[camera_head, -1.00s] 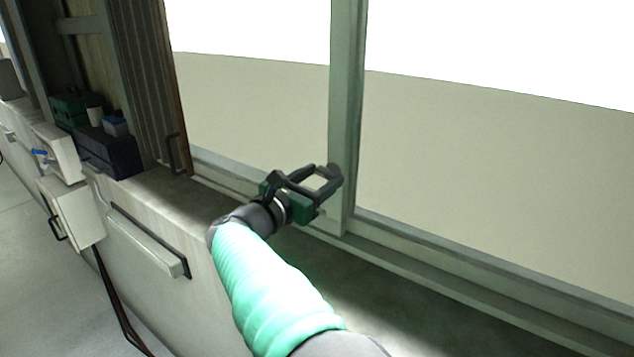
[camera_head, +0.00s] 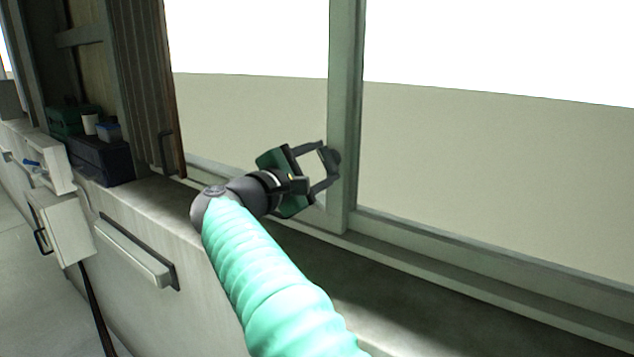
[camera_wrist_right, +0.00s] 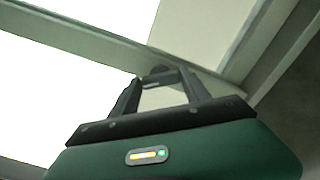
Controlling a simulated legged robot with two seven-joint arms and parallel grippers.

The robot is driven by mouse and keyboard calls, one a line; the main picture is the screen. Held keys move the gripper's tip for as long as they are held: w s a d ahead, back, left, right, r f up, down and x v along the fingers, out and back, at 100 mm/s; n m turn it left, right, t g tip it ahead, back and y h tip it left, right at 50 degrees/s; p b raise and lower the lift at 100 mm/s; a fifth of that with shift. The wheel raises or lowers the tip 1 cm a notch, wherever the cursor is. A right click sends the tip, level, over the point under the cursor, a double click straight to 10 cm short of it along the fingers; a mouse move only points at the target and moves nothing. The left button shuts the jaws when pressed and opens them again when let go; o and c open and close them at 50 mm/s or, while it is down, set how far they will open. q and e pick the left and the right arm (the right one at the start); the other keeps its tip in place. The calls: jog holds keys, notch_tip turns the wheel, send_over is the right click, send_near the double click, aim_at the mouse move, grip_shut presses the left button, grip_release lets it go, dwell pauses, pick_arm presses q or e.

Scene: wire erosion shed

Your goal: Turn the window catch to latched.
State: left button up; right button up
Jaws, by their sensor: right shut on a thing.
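My right gripper (camera_head: 331,163) is at the upright window post (camera_head: 343,110), low down near the sill. Its fingertips are shut on the window catch, which they hide almost wholly in the head view. In the right wrist view my right gripper (camera_wrist_right: 158,74) has both fingers reaching to the pale frame, with a small dark part of the catch (camera_wrist_right: 156,80) between the tips. The exact angle of the catch cannot be made out. My left gripper is not in view.
A stone sill (camera_head: 400,285) runs under the window. A brown shutter (camera_head: 150,90) with a dark handle stands to the left. A dark blue box (camera_head: 100,160), a green box (camera_head: 66,120) and a white cup (camera_head: 89,124) sit beyond it. A pale wall box (camera_head: 65,228) hangs below.

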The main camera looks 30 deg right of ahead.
jog(key=m+b, duration=0.3)
jog(key=shift+f+m, duration=0.15)
jog(key=shift+m, duration=0.15)
jog(key=shift+m+b, duration=0.9)
jog(key=shift+b, duration=0.05)
jog(key=shift+d+r+m+b, duration=0.1)
jog(key=shift+r+m+b, duration=0.25)
jog(key=shift+m, duration=0.35)
jog(key=o, duration=1.4)
jog(key=shift+w+d+f, duration=0.15)
jog(key=shift+w+f, duration=0.1)
jog(key=shift+w, duration=0.05)
jog(key=shift+w+d+f, duration=0.1)
jog(key=shift+d, duration=0.05)
